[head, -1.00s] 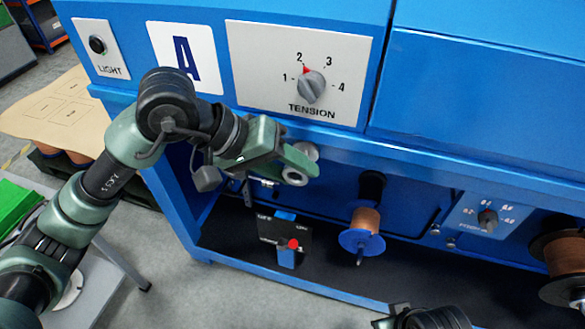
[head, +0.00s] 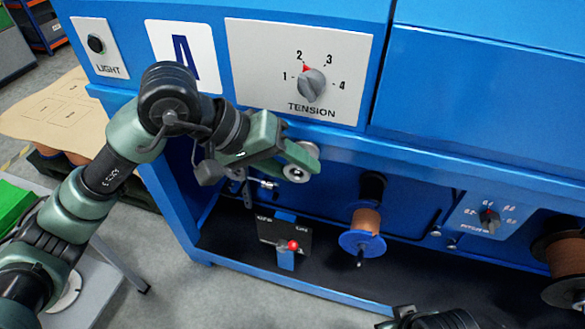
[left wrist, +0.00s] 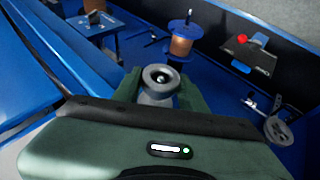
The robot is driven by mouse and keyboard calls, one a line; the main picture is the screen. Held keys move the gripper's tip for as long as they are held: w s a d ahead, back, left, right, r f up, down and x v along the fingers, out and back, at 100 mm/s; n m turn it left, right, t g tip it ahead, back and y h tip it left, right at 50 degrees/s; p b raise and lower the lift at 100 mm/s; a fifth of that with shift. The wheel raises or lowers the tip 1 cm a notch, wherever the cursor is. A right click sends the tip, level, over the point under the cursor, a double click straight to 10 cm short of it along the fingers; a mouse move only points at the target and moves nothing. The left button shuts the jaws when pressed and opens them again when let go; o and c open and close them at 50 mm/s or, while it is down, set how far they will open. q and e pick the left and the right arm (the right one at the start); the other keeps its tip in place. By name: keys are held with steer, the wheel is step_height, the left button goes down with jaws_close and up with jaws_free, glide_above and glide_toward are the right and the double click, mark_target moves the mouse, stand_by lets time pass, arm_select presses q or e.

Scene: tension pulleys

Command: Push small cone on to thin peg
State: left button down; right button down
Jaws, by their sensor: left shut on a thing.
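My left gripper (head: 292,166) is in front of the blue machine, below the tension dial. It is shut on a small grey cone (left wrist: 160,84), whose ringed end with a dark centre hole shows between the fingers in the left wrist view. In the head view the cone (head: 296,173) shows at the fingertips. A grey round part (head: 308,149) shows just behind the fingers. Whether a thin peg passes into the cone cannot be told. Small metal pegs (head: 268,184) stick out on the machine to the lower left of the gripper.
The tension dial (head: 311,84) is on the panel above. A copper wire spool (head: 366,222) on a blue flange stands to the lower right. A red-knobbed lever (head: 293,245) is below. A grey pulley (left wrist: 278,129) is at the right in the left wrist view.

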arm_select(q)
steer(key=shift+w+d+b, duration=0.15)
steer(key=shift+w+b, duration=0.15)
steer(key=shift+w, duration=0.15)
steer(key=shift+w+d+b, duration=0.2)
steer(key=shift+w+b, duration=0.1)
steer(key=shift+w, duration=0.3)
steer(key=shift+w, duration=0.1)
stand_by(0.7)
steer(key=shift+c, duration=2.4)
jaws_free()
steer(key=w+a+r+p, duration=0.1)
steer(key=a+r, duration=0.4)
steer(key=r, duration=0.2)
steer(key=shift+w+p, duration=0.3)
steer(key=shift+p, duration=0.05)
